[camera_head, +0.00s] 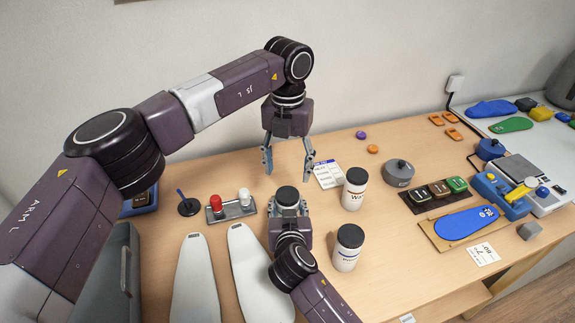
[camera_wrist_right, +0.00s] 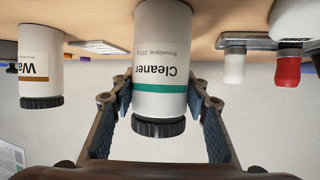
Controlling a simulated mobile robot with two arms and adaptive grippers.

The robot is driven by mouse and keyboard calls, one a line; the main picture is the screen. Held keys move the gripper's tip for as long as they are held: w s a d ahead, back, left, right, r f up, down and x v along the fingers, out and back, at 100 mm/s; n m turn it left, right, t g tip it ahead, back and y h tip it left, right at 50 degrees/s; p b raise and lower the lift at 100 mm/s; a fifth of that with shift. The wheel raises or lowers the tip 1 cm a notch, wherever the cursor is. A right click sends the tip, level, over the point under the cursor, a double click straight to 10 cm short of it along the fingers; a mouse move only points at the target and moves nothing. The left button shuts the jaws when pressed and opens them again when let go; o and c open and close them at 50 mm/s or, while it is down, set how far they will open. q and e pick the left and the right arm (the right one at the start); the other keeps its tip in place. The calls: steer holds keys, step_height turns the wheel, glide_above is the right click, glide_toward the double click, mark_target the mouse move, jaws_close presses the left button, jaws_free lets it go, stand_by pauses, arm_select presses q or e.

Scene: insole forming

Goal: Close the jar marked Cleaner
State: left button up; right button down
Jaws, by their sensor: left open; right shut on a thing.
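The Cleaner jar (camera_wrist_right: 160,85) is white with a green band and shows upside down in the right wrist view. A black ribbed lid (camera_wrist_right: 158,127) sits on its mouth; I cannot tell how tight it is. My right gripper (camera_wrist_right: 160,100) is shut on the jar's body, one finger on each side. In the head view the lid (camera_head: 287,195) shows above my right gripper (camera_head: 287,212), which hides most of the jar. My left gripper (camera_head: 288,168) is open and empty, pointing down, above and slightly behind the lid.
A white jar with a brown band (camera_head: 355,190) and one with a blue band (camera_head: 347,250) stand to the right, both black-lidded. A tray with red and white knobs (camera_head: 230,211) is left. White insole shapes (camera_head: 196,285) lie in front. A label card (camera_head: 328,175) lies behind.

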mark_target(287, 194)
arm_select(q)
steer(key=n, duration=0.7)
steer(key=shift+r, duration=0.2)
steer(key=shift+f, duration=4.05)
steer(key=shift+c, duration=0.6)
